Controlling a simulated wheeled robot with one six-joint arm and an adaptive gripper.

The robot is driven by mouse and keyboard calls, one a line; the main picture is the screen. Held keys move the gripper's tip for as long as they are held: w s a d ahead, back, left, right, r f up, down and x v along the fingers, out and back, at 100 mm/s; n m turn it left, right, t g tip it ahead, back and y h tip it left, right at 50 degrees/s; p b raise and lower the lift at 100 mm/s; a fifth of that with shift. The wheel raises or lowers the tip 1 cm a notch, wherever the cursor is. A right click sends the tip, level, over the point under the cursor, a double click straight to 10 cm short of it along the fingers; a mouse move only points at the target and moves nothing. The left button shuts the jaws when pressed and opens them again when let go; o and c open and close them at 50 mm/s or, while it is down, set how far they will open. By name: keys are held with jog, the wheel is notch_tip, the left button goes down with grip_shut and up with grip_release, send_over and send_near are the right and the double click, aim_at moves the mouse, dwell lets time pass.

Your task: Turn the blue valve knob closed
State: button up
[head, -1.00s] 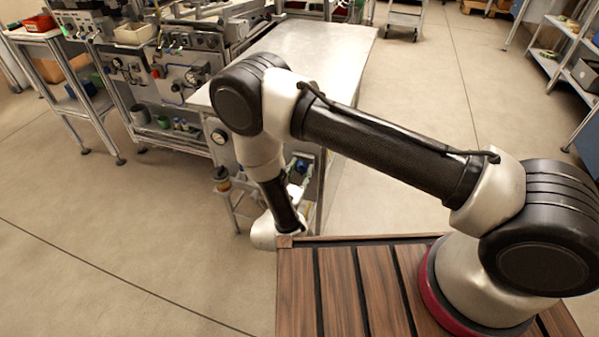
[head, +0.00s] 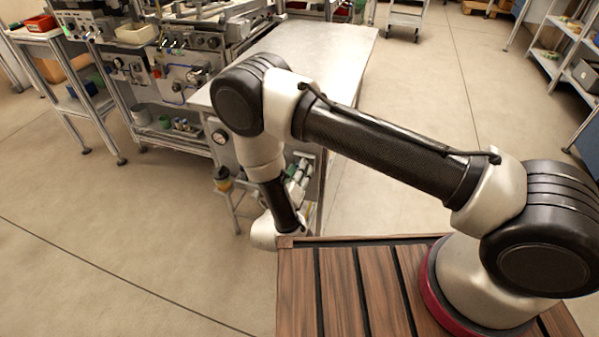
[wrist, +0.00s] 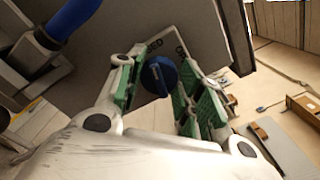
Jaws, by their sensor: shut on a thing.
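The blue knob (wrist: 158,76) shows in the wrist view, round and dark blue, with a raised bar across its face. It sits on a dark grey panel (wrist: 205,45) with a partly hidden pale label, on which the letters "ED" can be read. My gripper (wrist: 161,80) has its two green-padded fingers on either side of the knob and is shut on it. The fingers hide parts of the label. In the head view my arm hides the knob, and I cannot make out its angle there.
A thick blue pipe or handle (wrist: 70,18) passes close at upper left in the wrist view. Open floor (head: 110,240) lies to the left.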

jog(key=shift+f+n, duration=0.1)
jog(key=shift+n, duration=1.2)
jog(key=o, duration=1)
notch_tip(320, 180, up, 10)
